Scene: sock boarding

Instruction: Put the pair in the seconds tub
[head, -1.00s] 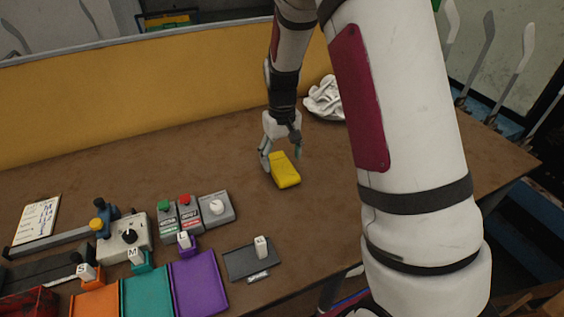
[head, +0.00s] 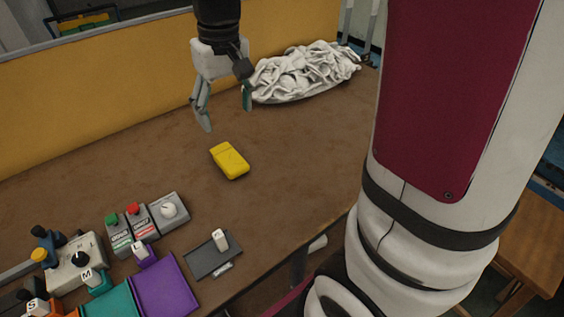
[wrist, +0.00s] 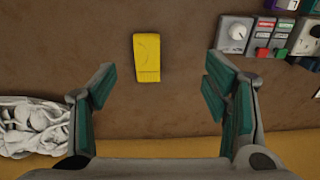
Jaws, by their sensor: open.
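A yellow folded bundle (head: 230,161), which looks like the pair, lies flat on the brown table. It also shows in the wrist view (wrist: 147,58), ahead of and between the fingers. My gripper (head: 225,113) is open and empty above the table, on the far side of the bundle and apart from it. Its teal-padded fingers are spread wide in the wrist view (wrist: 160,92). I cannot make out a seconds tub in the current views.
A heap of white socks (head: 305,72) lies at the back right. Purple (head: 168,288) and teal (head: 108,300) trays, a dark grey tray (head: 213,256), button boxes (head: 128,228) and a dial box (head: 168,210) occupy the front left. A yellow panel (head: 90,95) stands behind. The table around the bundle is clear.

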